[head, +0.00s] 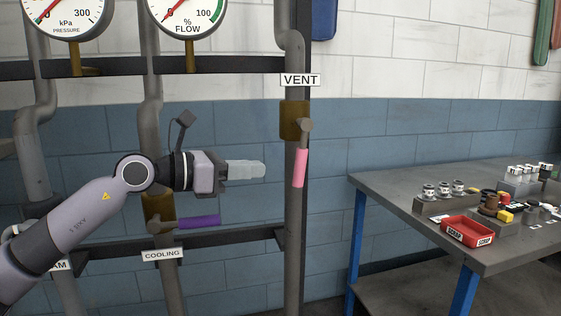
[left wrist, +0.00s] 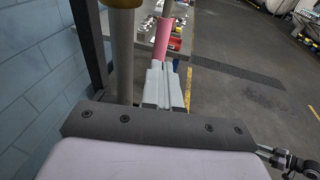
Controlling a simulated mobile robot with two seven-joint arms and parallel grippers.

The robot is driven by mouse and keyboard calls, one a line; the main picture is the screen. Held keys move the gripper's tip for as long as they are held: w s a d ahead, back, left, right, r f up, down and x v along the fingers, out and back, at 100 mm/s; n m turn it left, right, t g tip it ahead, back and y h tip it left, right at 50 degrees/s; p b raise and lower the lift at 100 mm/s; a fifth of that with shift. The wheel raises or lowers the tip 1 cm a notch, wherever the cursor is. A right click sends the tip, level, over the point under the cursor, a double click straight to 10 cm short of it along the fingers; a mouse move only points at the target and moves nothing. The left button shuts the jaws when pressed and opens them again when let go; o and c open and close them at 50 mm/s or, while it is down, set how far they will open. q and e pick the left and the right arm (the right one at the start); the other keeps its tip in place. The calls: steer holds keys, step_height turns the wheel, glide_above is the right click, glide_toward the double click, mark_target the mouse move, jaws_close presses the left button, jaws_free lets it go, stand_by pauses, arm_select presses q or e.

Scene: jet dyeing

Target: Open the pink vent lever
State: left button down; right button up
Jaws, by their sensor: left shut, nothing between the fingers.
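The pink vent lever (head: 300,167) hangs down, slightly tilted, from the brass valve (head: 294,120) on the vertical pipe under the VENT sign (head: 300,79). My left gripper (head: 262,170) is shut and empty. Its fingertips point right, a short way left of the pipe and the lever in the head view. In the left wrist view the shut fingers (left wrist: 166,68) point towards the pink lever (left wrist: 163,38), which shows just beyond the tips.
A purple lever (head: 198,222) sticks out to the right below my left gripper, above the COOLING sign (head: 163,254). Dark rails and pipes stand behind. A workbench (head: 390,190) with a red scrap tray (head: 468,231) and small parts stands at the right.

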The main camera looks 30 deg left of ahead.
mark_target(295, 169)
arm_select(q)
steer(key=p+x, duration=0.3)
steer(key=x, duration=0.3)
steer(key=shift+w+d, duration=0.15)
steer(key=shift+w, duration=0.1)
arm_select(e)
steer(key=shift+s+d+r, duration=0.15)
steer(key=shift+d+r, duration=0.1)
steer(key=shift+r, duration=0.25)
steer(key=shift+s+d+r, duration=0.15)
steer(key=shift+d+r, duration=0.05)
steer(key=shift+r, duration=0.25)
arm_select(q)
steer(key=shift+f, duration=0.1)
steer(key=shift+w+d+f+t+b, duration=0.3)
steer(key=shift+w+f+b, duration=0.1)
steer(key=shift+b, duration=0.25)
steer(key=shift+w+d+h+b, duration=0.1)
steer(key=shift+w+h+b, duration=0.05)
steer(key=shift+h+b, duration=0.2)
steer(key=shift+r+t+b, duration=0.15)
steer(key=shift+t+b, duration=0.2)
steer(key=shift+t, duration=0.05)
arm_select(e)
steer(key=shift+a+f, duration=0.45)
steer(key=shift+f, duration=0.3)
arm_select(q)
steer(key=shift+r, duration=0.15)
arm_select(e)
steer(key=shift+r, duration=0.15)
